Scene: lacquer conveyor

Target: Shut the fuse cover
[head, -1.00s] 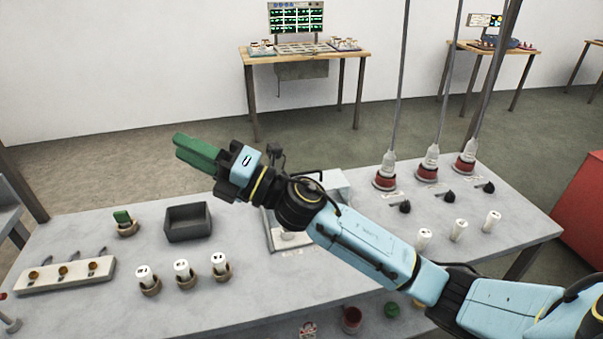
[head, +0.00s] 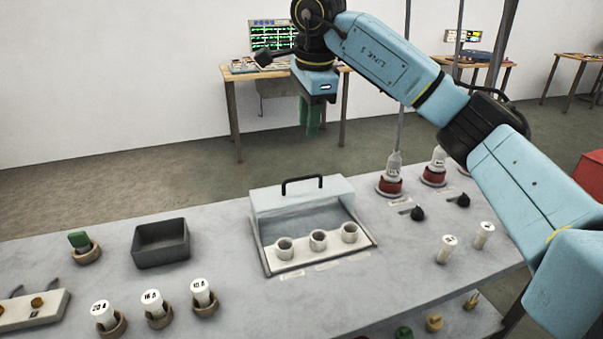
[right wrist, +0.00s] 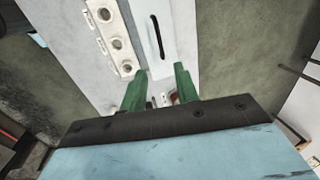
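The fuse cover (head: 298,196) is a pale lid with a black bar handle (head: 301,181). It stands raised at the back of the fuse box (head: 266,250), leaving three round sockets in front uncovered. My right gripper (head: 309,132) points down and appears above and behind the cover in the head view, apart from it. In the right wrist view its green fingers (right wrist: 158,80) are spread with nothing between them. The handle (right wrist: 157,37) shows past the fingertips, and the sockets (right wrist: 115,43) show to the left. My left gripper is not in view.
An empty dark bin (head: 160,244) stands left of the fuse box. Several white fuses (head: 157,304) stand in holders at the front left. Black knobs (head: 417,213), red-based plugs (head: 390,187) and white fuses (head: 447,247) are to the right.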

